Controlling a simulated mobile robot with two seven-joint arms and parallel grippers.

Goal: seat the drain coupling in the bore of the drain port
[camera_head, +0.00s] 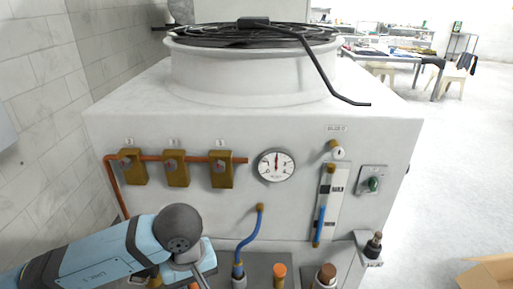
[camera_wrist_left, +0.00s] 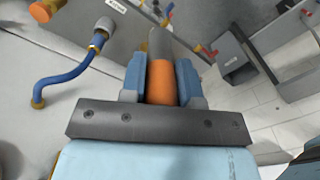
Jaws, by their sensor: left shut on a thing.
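My left gripper (camera_wrist_left: 161,80) is shut on an orange cylinder with a grey far end, which I take to be the drain coupling (camera_wrist_left: 162,82). The coupling lies between the two blue fingers and points away from the wrist. In the head view my left gripper (camera_head: 203,278) is low in front of the machine, left of the blue hose, and cut off by the bottom edge. I cannot pick out the drain port or its bore with certainty; the coupling's far end may hide it. My right gripper is in neither view.
The white machine (camera_head: 230,125) fills the middle. A blue hose (camera_head: 247,237) hangs right of my left gripper. Orange-topped (camera_head: 280,271) and brown-topped (camera_head: 327,274) fittings stand at the bottom. A bracket (camera_head: 369,247) juts out right. A cardboard box (camera_head: 490,272) is lower right.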

